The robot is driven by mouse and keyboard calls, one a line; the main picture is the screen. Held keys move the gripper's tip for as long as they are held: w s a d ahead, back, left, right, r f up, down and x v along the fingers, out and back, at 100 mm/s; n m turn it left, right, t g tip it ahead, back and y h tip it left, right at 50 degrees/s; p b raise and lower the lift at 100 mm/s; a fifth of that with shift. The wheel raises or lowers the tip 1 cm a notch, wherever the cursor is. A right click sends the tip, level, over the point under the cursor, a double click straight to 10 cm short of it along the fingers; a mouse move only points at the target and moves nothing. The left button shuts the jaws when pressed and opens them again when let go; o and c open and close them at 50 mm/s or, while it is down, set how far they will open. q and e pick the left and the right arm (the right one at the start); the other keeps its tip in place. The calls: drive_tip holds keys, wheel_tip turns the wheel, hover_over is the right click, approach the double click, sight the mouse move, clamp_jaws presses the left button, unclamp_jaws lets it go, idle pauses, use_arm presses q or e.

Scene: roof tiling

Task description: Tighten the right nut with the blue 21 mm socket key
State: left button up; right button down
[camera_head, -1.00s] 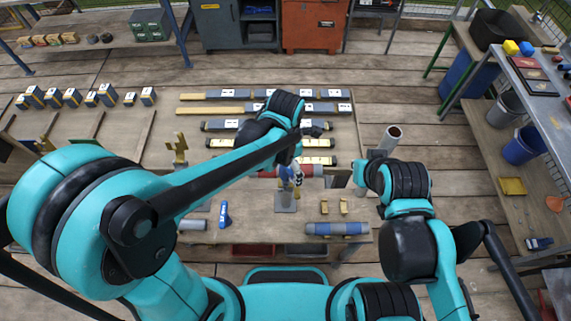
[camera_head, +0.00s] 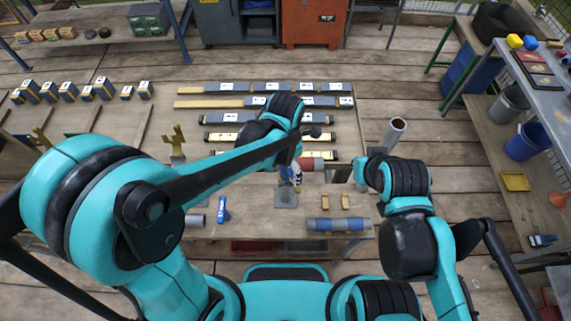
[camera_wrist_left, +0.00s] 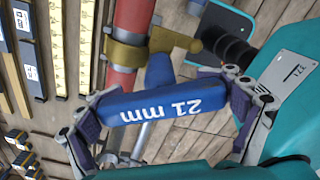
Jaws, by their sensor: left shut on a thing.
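The blue 21 mm socket key (camera_wrist_left: 178,106) lies across the left wrist view, its label upside down. My left gripper (camera_wrist_left: 160,110) is shut on its handle, one finger at each end. The key's blue stem (camera_wrist_left: 159,70) points at a brass clamp (camera_wrist_left: 125,54) around a red pipe (camera_wrist_left: 133,18). The nut is hidden, so I cannot tell whether the socket is on it. In the head view my left gripper (camera_head: 291,175) is at the red pipe (camera_head: 313,163). My right gripper (camera_head: 343,174) is near the pipe's right end; its jaws are unclear.
Another blue-handled tool (camera_head: 223,210) lies on the table's front part. A blue-grey cylinder (camera_head: 338,225) and two small brass pieces (camera_head: 345,202) lie right of it. A brass fork-shaped piece (camera_head: 177,142) stands at left. Long labelled bars (camera_head: 270,102) lie behind my left arm.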

use_arm(q)
drive_tip(key=m+p, duration=0.1)
drive_tip(key=m, duration=0.6)
drive_tip(key=m+b, duration=0.1)
drive_tip(key=m, duration=0.1)
drive_tip(key=shift+f, duration=0.25)
drive_tip(key=m+b, duration=0.1)
drive_tip(key=m, duration=0.5)
drive_tip(key=shift+n, duration=0.4)
drive_tip(key=shift+r+p, duration=2.15)
drive_tip(key=shift+r, duration=0.95)
